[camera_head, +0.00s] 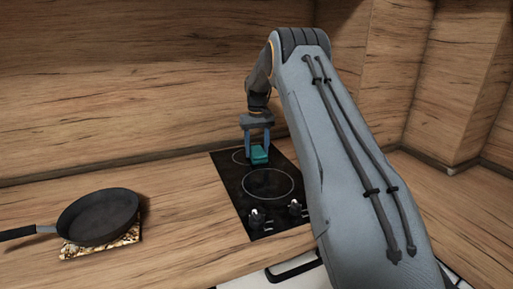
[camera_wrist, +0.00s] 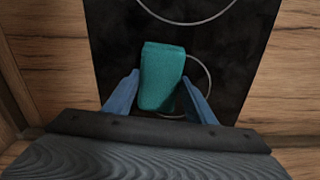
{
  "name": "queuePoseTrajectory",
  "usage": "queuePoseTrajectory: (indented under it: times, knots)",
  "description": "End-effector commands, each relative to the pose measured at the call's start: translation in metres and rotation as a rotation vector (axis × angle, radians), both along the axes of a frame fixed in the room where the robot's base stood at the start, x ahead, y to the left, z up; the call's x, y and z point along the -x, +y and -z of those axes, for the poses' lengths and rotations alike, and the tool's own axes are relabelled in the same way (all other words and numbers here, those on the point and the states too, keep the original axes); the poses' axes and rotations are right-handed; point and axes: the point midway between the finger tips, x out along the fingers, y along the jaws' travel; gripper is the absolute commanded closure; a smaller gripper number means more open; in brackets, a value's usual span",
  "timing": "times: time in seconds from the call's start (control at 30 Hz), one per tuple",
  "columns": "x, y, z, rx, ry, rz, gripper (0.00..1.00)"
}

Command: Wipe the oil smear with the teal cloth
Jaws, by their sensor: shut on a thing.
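The teal cloth (camera_head: 258,154) is a small folded block between the blue fingers of my gripper (camera_head: 257,150), over the back part of the black hob. The wrist view shows the cloth (camera_wrist: 161,75) between the two fingers of my gripper (camera_wrist: 163,92), which is shut on it. The cloth overlaps the smaller burner ring there. I cannot tell whether the cloth touches the glass. I cannot make out the oil smear in either view; the cloth, gripper or arm may hide it.
The black hob (camera_head: 246,205) has two ring burners and knobs at its front. A dark frying pan (camera_head: 98,217) rests on a patterned trivet (camera_head: 128,238) at the left. Wooden splashback (camera_head: 150,90) stands close behind the hob. The counter between pan and hob is clear.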

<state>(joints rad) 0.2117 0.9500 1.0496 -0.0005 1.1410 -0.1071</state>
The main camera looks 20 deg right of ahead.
Motion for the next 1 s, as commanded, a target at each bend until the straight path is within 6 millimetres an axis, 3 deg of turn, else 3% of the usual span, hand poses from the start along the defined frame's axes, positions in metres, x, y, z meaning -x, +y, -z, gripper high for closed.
queuePoseTrajectory:
  times: [0.3, 0.63, 1.0]
  knots:
    - [0.028, 0.0, -0.004, 0.0, 0.002, 0.001, 0.71]
    - [0.04, 0.0, -0.002, 0.0, 0.002, 0.001, 0.71]
    - [0.069, 0.0, -0.002, 0.0, 0.001, 0.001, 0.71]
